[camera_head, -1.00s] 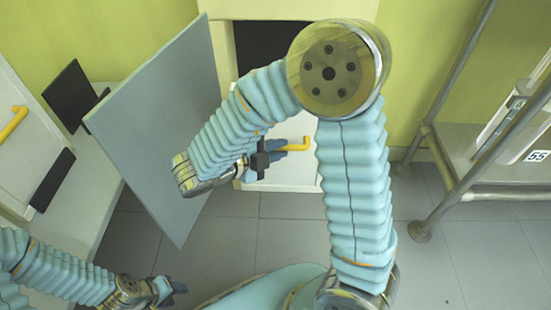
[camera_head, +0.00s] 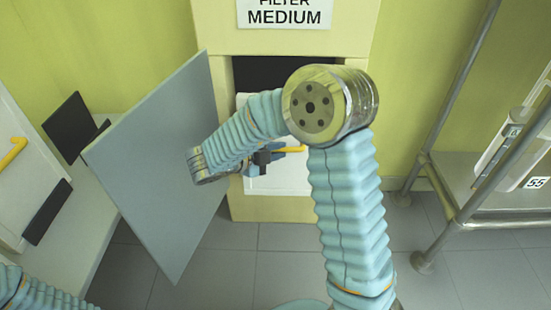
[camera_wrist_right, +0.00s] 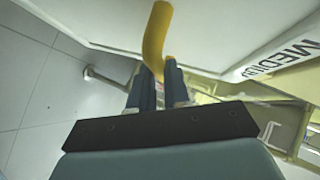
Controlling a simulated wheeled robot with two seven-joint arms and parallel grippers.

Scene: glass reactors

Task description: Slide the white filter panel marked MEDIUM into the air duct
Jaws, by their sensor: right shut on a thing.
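The white filter panel (camera_head: 275,185) has a yellow handle (camera_head: 292,149) and stands upright at the duct's front, below the dark opening (camera_head: 270,72). The air duct (camera_head: 212,20) is cream and bears a FILTER MEDIUM sign (camera_head: 284,16). My right gripper (camera_head: 280,154) is shut on the yellow handle; the right wrist view shows its fingers (camera_wrist_right: 160,88) around the handle (camera_wrist_right: 155,38). A MEDIUM label (camera_wrist_right: 280,58) shows there on the right. My arm hides part of the opening, so I cannot tell how deep the panel sits. My left gripper is out of frame.
A large grey door (camera_head: 165,165) stands open left of the duct. Another white panel (camera_head: 25,185) with a yellow handle is on a pale bench (camera_head: 100,205) at far left. A metal-framed rack (camera_head: 480,205) stands right. Grey floor between is clear.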

